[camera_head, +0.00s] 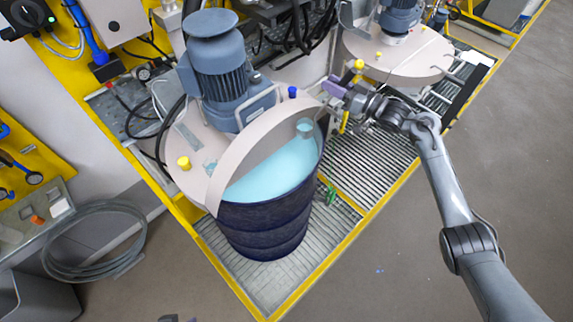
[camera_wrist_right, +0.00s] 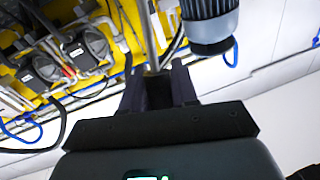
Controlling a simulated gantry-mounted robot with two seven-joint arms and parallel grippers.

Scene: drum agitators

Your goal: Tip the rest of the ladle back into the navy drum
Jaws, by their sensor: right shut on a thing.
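The navy drum (camera_head: 262,222) stands upright on a grating, with pale blue liquid (camera_head: 272,168) showing in the uncovered front part of its mouth. The ladle's small cup (camera_head: 305,127) is at the right side of that opening, over the liquid. Whether it touches the liquid, and what is in it, I cannot tell. My right gripper (camera_head: 337,90) is just right of the drum's rim, above the cup, shut on the ladle's thin handle. In the right wrist view a grey rod (camera_wrist_right: 149,40) runs up from between the dark fingers (camera_wrist_right: 158,88). My left gripper is not clearly in view.
A grey agitator motor (camera_head: 218,75) stands on the drum's pale lid (camera_head: 190,140), with an upright lid flap beside the opening. A second lidded drum with a motor (camera_head: 398,18) is behind my right gripper. A hose coil (camera_head: 95,240) lies left. The right floor is clear.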

